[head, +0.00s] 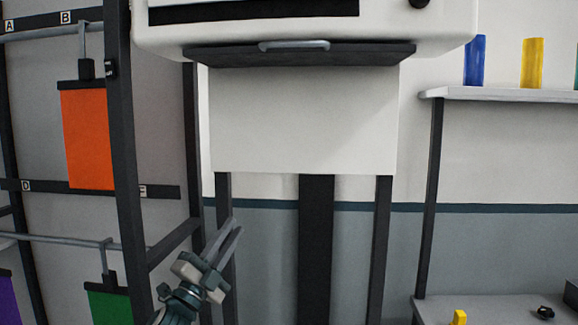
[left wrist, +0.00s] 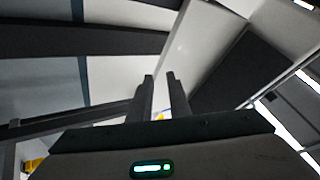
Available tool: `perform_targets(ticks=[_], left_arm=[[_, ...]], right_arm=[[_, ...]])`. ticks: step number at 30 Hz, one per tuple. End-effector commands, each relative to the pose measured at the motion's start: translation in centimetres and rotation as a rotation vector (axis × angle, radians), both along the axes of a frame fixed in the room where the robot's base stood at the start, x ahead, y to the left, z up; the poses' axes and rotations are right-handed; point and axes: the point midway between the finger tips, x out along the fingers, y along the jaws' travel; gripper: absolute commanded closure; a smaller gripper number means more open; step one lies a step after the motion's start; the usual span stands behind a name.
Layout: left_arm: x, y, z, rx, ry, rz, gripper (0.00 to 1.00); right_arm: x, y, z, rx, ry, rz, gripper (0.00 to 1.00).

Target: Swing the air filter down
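A dark flat panel with a grey bar handle (head: 294,45), which looks like the air filter (head: 350,56), sits under the front of a white machine (head: 420,35). My left gripper (head: 231,228) is low and left of it in the head view, well below the panel and apart from it. In the left wrist view its two fingers (left wrist: 160,77) stand apart with nothing between them. A dark panel (left wrist: 245,72) shows beyond the fingers at the right there; I cannot tell for sure whether it is the same one. My right gripper is out of view.
A dark rack post (head: 121,160) stands left of my left gripper, with orange (head: 88,138) and green (head: 108,306) sheets hanging on rails. A white panel (head: 300,120) and dark legs stand below the machine. A shelf (head: 500,95) with blue and yellow rolls is at right.

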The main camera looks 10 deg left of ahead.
Motion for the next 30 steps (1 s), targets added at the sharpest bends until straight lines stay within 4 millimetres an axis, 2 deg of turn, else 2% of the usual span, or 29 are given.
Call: perform_targets(ticks=[1, 6, 15, 18, 22, 25, 30], left_arm=[[0.3, -0.1, 3.1, 0.049, -0.075, -0.010, 0.83], [-0.3, -0.9, 11.4, 0.223, -0.308, -0.046, 0.83], [-3.6, -1.3, 23.5, 0.545, -0.681, -0.090, 0.83], [-5.1, -0.9, 26.8, 0.653, -0.790, -0.099, 0.83], [-7.1, -0.2, 30.1, 0.781, -0.907, -0.110, 0.83], [-8.3, 0.5, 31.9, 0.859, -0.972, -0.117, 0.83], [-9.7, 1.1, 33.4, 0.936, -1.033, -0.126, 0.83]], right_arm=[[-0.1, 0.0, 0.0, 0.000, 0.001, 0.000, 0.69], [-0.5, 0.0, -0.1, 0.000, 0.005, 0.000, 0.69], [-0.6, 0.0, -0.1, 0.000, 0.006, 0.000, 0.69], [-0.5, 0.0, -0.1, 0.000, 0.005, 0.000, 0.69], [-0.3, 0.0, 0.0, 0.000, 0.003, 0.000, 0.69], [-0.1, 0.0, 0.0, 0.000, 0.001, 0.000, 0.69], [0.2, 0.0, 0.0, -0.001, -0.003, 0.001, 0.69]])
